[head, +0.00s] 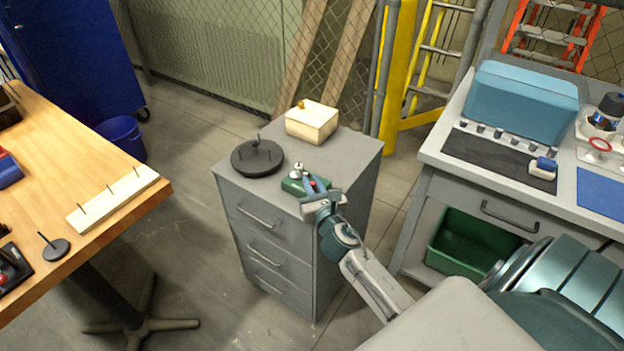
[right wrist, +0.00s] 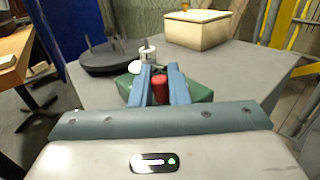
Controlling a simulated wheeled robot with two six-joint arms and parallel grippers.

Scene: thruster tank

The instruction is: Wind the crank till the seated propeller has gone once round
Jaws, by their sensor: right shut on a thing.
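A small green gearbox (head: 292,187) sits on top of the grey drawer cabinet; it also shows in the right wrist view (right wrist: 197,94). A pale propeller-like part (head: 298,171) stands on its far left side, and in the right wrist view it shows as a white piece (right wrist: 148,54) with a dark pin on top. My right gripper (head: 318,190) is at the near right of the gearbox. Its blue fingers (right wrist: 160,80) are shut on the red crank knob (right wrist: 160,92). The crank arm under the knob is hidden by the fingers. My left gripper is out of view.
On the cabinet (head: 343,155), a round dark base with pegs (head: 257,160) stands left of the gearbox, and a cream box (head: 312,122) stands behind. A wooden table (head: 110,150) is at left, a grey bench (head: 455,165) at right. The cabinet's right side is clear.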

